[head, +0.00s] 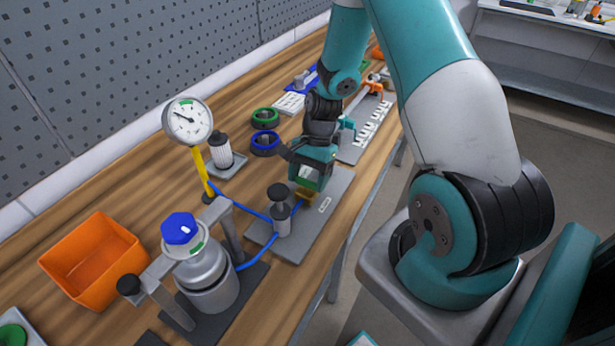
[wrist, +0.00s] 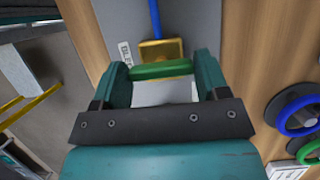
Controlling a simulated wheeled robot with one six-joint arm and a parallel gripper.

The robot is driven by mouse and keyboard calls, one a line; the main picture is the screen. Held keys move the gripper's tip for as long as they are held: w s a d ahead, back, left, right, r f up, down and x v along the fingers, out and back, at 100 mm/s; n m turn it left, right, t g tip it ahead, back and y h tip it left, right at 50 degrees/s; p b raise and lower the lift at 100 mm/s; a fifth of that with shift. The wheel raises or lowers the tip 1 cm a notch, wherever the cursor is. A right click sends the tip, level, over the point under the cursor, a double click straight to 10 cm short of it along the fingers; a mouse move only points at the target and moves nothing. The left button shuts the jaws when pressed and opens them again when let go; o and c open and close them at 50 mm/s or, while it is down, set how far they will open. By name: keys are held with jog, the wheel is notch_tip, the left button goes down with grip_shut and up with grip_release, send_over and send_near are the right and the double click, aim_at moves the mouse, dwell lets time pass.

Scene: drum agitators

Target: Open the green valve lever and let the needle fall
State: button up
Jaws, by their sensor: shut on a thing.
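The green valve lever (wrist: 161,69) lies between the two fingers of my gripper (wrist: 163,84) in the wrist view, with the brass valve body (wrist: 160,48) just beyond it. In the head view my gripper (head: 308,186) is low over the grey plate beside the brass valve (head: 306,197), and its fingers mostly hide the lever. The gauge (head: 187,121) stands on a yellow stem at the left. Its black needle (head: 184,116) points to the upper left, off the green band at the top of the dial.
A blue hose (head: 250,212) runs to a black-capped cylinder (head: 281,213) close to my gripper. A metal vessel with a blue cap (head: 180,229) stands in front, next to an orange bin (head: 95,260). Blue (head: 265,143) and green (head: 264,117) rings lie behind.

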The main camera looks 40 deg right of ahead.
jog(key=shift+n, duration=0.3)
jog(key=n+g, duration=0.1)
jog(key=n, duration=0.2)
jog(key=shift+w+h, duration=0.1)
jog(key=shift+h, duration=0.3)
jog(key=n+g+h, duration=0.1)
jog(key=n, duration=0.4)
jog(key=n+h, duration=0.1)
jog(key=n, duration=0.1)
jog(key=n+g+h, duration=0.1)
jog(key=n, duration=0.1)
jog(key=shift+a+n+b, duration=0.15)
jog(key=shift+n+b, duration=0.15)
jog(key=shift+b, duration=0.1)
jog(key=shift+n+h, duration=0.9)
jog(key=shift+n, duration=1.1)
jog(key=o, duration=0.9)
jog(key=shift+o, duration=0.2)
